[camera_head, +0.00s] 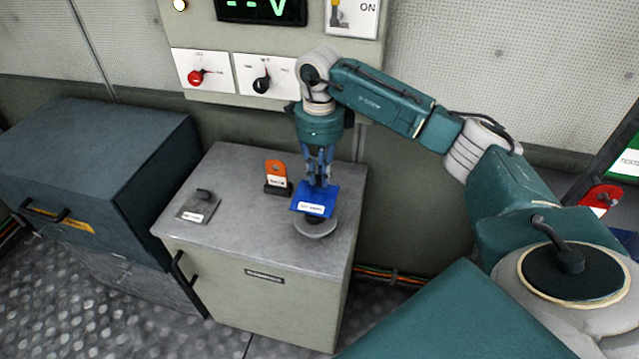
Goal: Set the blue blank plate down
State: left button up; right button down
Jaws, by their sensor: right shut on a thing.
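The blue blank plate (315,203) is a small blue plate with a white label, above the right part of the grey cabinet top (240,225). My right gripper (319,180) points down and is shut on the blue plate. Just below the plate is a round grey disc-shaped piece (314,229) on the cabinet top. I cannot tell whether the plate touches it. My left gripper is not in view.
An orange tag piece (276,174) stands in a dark holder left of the plate. A grey plate with a knob (198,206) lies farther left. A control panel (270,75) rises behind. The cabinet's front middle top is clear.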

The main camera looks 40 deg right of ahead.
aim_at(319, 186)
notch_tip(319, 186, down, 4)
jog(key=shift+f+p, duration=0.2)
jog(key=shift+p, duration=0.25)
jog(key=shift+f, duration=0.1)
jog(key=c, duration=2.1)
grip_release()
jog(key=shift+f, duration=0.15)
jog(key=o, duration=0.4)
jog(key=shift+r, duration=0.2)
notch_tip(319, 186, up, 11)
jog(key=b, duration=0.3)
jog(key=shift+r, duration=0.55)
